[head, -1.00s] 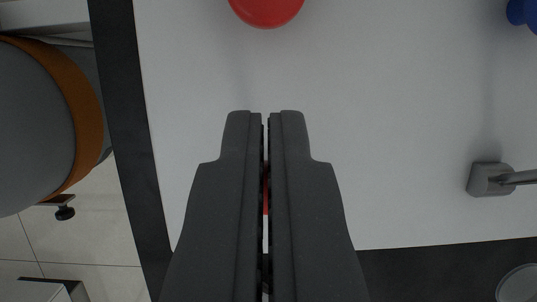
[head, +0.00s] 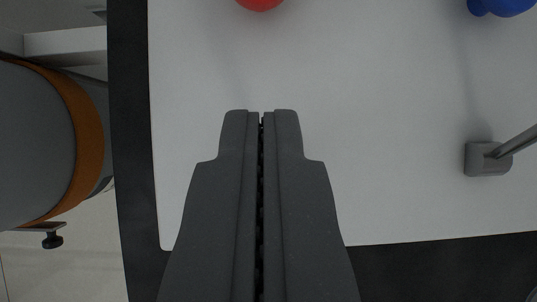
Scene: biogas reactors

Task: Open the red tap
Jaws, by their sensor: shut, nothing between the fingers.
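A round red thing (head: 260,4), likely part of the red tap, shows at the top edge of the head view, cut off by the frame. The rest of the tap is out of view. My gripper (head: 261,113) is shut and empty in the middle of the view, over the white panel (head: 380,100). Its fingertips point up the picture towards the red thing, with a clear gap between them.
A blue rounded part (head: 502,6) is at the top right. A grey fitting with a rod (head: 488,159) sits on the panel at the right. A dark frame (head: 128,150) edges the panel. A grey cylinder with an orange band (head: 82,140) stands at the left.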

